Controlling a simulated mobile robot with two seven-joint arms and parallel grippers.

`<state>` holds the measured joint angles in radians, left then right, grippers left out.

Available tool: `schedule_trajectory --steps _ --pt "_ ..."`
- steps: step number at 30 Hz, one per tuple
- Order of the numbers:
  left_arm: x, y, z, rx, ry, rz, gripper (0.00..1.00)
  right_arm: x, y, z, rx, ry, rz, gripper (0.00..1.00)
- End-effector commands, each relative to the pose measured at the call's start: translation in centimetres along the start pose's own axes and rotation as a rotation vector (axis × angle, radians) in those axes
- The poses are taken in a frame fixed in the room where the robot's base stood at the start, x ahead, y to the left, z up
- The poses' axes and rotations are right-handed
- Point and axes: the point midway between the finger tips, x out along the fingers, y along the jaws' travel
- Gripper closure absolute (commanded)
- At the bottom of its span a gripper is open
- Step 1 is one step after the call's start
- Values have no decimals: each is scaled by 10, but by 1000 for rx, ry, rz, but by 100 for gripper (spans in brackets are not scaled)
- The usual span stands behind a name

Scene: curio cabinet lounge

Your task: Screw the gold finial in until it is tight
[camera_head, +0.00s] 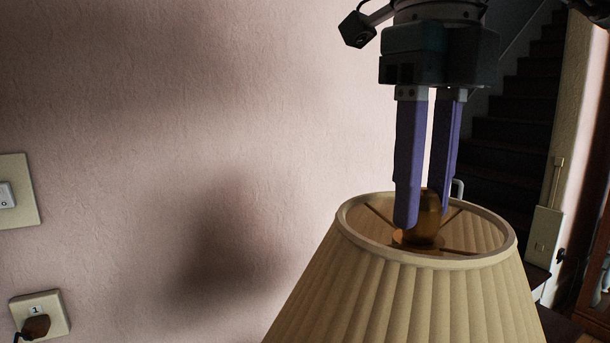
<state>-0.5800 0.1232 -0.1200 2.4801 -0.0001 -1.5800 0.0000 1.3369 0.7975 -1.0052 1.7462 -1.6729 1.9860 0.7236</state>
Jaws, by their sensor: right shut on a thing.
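The gold finial (428,216) is a rounded gold knob at the top middle of a pleated cream lampshade (405,300). It stands over a flat gold disc where the shade's thin spokes meet. My right gripper (424,208) points straight down from above, its two purple fingers shut on the finial from either side. The near finger hides the finial's left part. The finial's thread and the joint beneath it cannot be made out. My left gripper is not in view.
A pale pink wall (200,120) fills the left and middle. A switch plate (18,190) and a socket with a dark plug (38,325) are at the far left. A dark staircase (515,125) rises at the right behind the lamp. Free air lies left of the shade.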

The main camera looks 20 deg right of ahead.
Motion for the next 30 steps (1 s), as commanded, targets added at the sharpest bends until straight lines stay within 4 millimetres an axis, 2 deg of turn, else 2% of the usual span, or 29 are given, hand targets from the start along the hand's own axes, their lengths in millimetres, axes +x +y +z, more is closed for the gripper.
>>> schedule_trajectory --steps 19,24,30 --pt "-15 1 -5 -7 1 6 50 4 -1 0 1211 3 -7 100" --pt "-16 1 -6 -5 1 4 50 6 -1 0 1367 2 -8 100" --pt "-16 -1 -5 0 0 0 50 7 -1 -1 1377 3 -9 100"
